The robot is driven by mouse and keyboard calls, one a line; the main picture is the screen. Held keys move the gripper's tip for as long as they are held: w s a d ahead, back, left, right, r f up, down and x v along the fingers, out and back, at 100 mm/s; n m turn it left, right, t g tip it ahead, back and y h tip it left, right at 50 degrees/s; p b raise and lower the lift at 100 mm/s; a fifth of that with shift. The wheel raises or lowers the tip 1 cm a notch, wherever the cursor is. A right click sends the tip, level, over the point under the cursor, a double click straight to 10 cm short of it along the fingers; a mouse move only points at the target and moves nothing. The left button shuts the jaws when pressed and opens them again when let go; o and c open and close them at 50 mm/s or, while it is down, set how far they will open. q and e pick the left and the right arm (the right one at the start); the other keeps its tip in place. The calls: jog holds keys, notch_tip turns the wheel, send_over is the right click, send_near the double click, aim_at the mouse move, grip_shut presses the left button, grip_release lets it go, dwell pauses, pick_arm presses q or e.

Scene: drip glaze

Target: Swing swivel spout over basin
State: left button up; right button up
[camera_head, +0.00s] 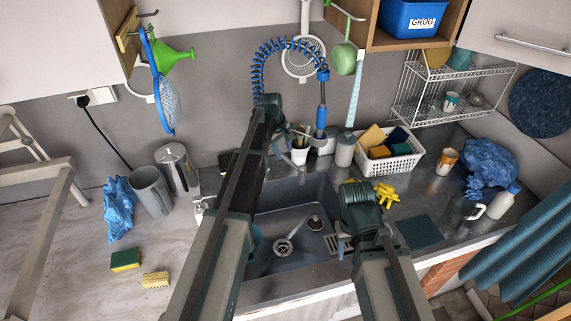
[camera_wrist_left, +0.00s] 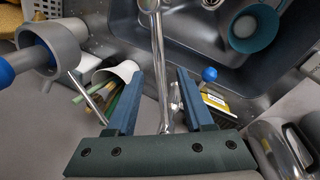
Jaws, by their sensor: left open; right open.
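The chrome swivel spout (camera_wrist_left: 160,65) runs up the middle of the left wrist view and out toward the basin (camera_wrist_left: 190,45). My left gripper (camera_wrist_left: 160,95) is open, with one blue finger on each side of the spout; I see no clear contact. In the head view, the spout (camera_head: 300,172) shows only in part at the back of the dark basin (camera_head: 318,190), and my left gripper (camera_head: 277,150) is mostly hidden behind its own wrist. My right gripper (camera_head: 343,243) is open and apart from the spout, low over the basin's right side.
A blue-knobbed lever (camera_wrist_left: 209,75) is close to the left gripper. A white cup of brushes (camera_wrist_left: 115,72) and a grey sprayer ring (camera_wrist_left: 62,42) are left of it. A teal cup (camera_wrist_left: 253,27) lies in the basin. Yellow gloves (camera_head: 385,193) and a white basket (camera_head: 402,163) occupy the right counter.

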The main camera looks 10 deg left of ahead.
aim_at(286, 159)
pick_arm(q)
jog(key=b+x, duration=0.2)
jog(key=x, duration=0.2)
jog(key=shift+b, duration=0.4)
pick_arm(e)
notch_tip(286, 159, down, 4)
jog(key=shift+r, duration=0.1)
pick_arm(q)
grip_shut()
dwell(0.7)
